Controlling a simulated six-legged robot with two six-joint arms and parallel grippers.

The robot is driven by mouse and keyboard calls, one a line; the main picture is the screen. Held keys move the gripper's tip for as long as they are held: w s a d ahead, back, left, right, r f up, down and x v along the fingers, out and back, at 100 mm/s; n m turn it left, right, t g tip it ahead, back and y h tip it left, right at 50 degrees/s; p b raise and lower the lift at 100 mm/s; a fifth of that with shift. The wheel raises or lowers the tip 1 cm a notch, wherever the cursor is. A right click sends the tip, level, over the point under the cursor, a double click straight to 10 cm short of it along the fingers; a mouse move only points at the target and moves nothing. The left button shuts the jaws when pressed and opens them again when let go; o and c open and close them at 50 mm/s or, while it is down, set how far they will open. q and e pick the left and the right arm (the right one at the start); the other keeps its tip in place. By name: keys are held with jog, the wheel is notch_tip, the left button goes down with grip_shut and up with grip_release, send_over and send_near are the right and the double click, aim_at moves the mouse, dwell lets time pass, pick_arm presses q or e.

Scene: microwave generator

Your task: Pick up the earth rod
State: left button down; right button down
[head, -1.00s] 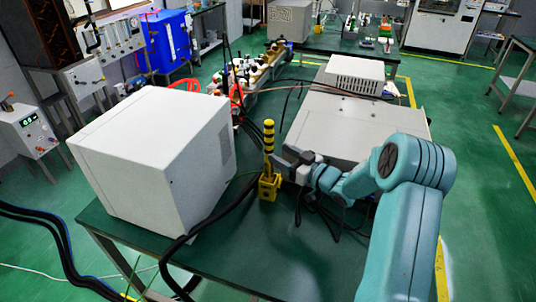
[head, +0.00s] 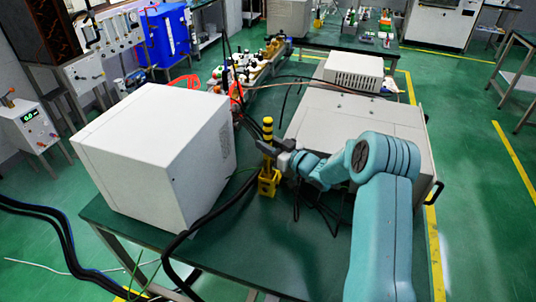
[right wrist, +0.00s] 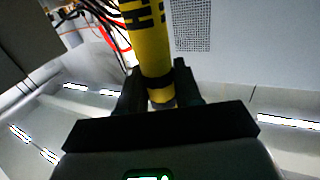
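The earth rod (head: 267,130) is a yellow rod with black bands. It stands upright in a yellow holder (head: 268,185) on the green table. In the right wrist view the rod (right wrist: 148,45) passes between the two dark fingers (right wrist: 159,88). The fingers lie close against both sides of it with no clear gap, so the gripper looks shut on it. The rod's lower end is hidden in the holder. My left gripper is not in view.
A large white box (head: 155,155) stands left of the rod. A grey flat-topped cabinet (head: 350,125) with a smaller vented box (head: 353,72) stands to the right and behind. Black cables (head: 215,215) run beside the holder. The green table (head: 265,245) is bare in front.

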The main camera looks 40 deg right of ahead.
jog(key=shift+r, duration=0.1)
notch_tip(320, 180, up, 20)
dwell(0.5)
